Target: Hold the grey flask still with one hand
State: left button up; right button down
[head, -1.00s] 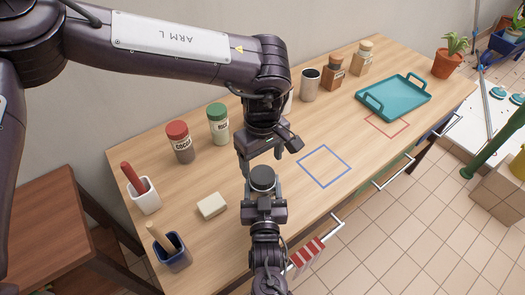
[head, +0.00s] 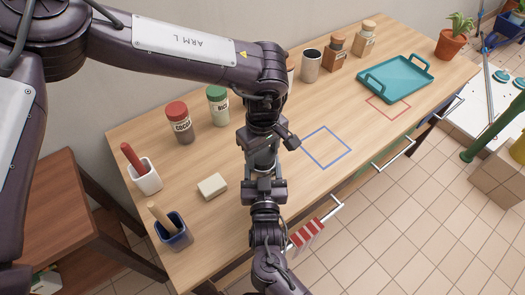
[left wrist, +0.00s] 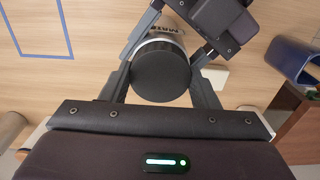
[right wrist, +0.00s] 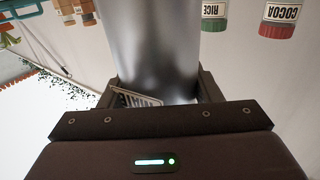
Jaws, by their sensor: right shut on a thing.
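The grey flask (right wrist: 155,50) fills the middle of the right wrist view, with part of a label near its lower left. My right gripper (right wrist: 158,95) is shut on its body. In the left wrist view the flask's round black lid (left wrist: 161,71) lies between the fingers of my left gripper (left wrist: 163,62). The left fingers are open, one on each side of the lid; whether either touches it I cannot tell. In the head view the two grippers meet above the table, and the flask is mostly hidden between them.
The wooden table (head: 228,240) holds a cream block (head: 212,186), a cocoa jar (head: 180,124), a rice jar (head: 217,106), a white holder (head: 147,178), a blue holder (head: 176,234) and a teal tray (head: 398,80). A blue square outline (head: 326,147) is empty. A striped cloth (head: 306,235) hangs at the front.

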pick_arm(q)
jog(key=shift+c, duration=0.8)
jog(key=n, duration=0.5)
jog(key=shift+s, duration=0.1)
jog(key=n, duration=0.7)
jog(key=shift+n, duration=0.3)
jog(key=n, duration=1.9)
jog(key=shift+r, duration=0.15)
jog(key=n, duration=0.4)
jog(key=shift+n, duration=0.3)
jog(key=n, duration=0.7)
jog(key=shift+w, duration=0.2)
